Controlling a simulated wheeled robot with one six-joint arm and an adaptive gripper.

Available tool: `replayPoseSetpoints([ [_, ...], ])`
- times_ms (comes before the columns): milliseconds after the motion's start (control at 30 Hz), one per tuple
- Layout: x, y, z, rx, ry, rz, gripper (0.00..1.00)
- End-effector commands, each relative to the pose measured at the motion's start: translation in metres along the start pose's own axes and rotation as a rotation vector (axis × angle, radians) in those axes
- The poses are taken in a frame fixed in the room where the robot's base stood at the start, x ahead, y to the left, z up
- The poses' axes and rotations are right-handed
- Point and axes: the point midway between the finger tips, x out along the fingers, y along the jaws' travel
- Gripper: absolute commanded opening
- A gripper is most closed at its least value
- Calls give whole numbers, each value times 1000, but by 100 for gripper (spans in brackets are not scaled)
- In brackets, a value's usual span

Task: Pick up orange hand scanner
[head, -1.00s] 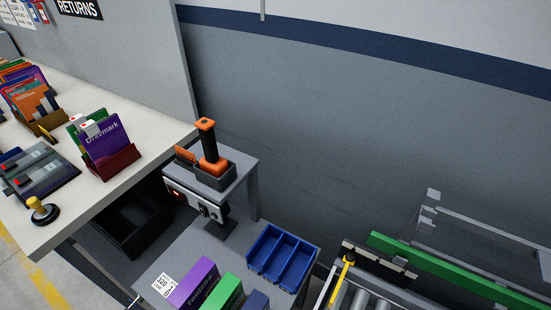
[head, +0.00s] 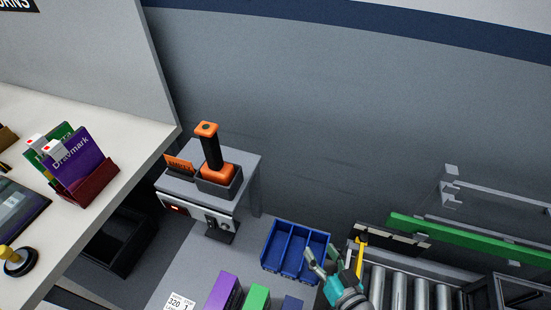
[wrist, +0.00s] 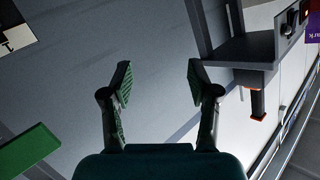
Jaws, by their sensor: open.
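The orange hand scanner (head: 210,150) has a black handle with orange ends. It stands upright in a dark cradle (head: 219,185) on a small grey stand (head: 240,168) against the wall. My gripper (head: 323,255) shows at the bottom of the head view, right of and below the scanner, well apart from it. In the wrist view my gripper (wrist: 159,82) is open, with nothing between its green-padded fingers. A black handle with an orange end, seemingly the scanner (wrist: 258,102), appears upside down to the right of the fingers.
An orange card (head: 178,164) stands beside the cradle. Blue bins (head: 284,240) and several boxes sit on the lower surface. A white counter (head: 110,115) is at left.

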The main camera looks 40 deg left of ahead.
Motion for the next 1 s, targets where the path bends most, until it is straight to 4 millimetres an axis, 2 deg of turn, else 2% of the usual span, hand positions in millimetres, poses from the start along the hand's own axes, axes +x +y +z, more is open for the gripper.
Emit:
replayPoseSetpoints([
  [33,16,-10,-19,-24,5,-65,60],
  [100,35,-27,-40,-59,6,-158,60],
  [300,73,-85,-107,-180,23,-434,60],
  [500,88,-145,-167,-316,52,-692,60],
  [600,88,-167,-189,-371,67,-787,60],
  [800,86,-191,-210,-430,85,-886,60],
  [1000,100,-212,-209,-436,86,-901,60],
])
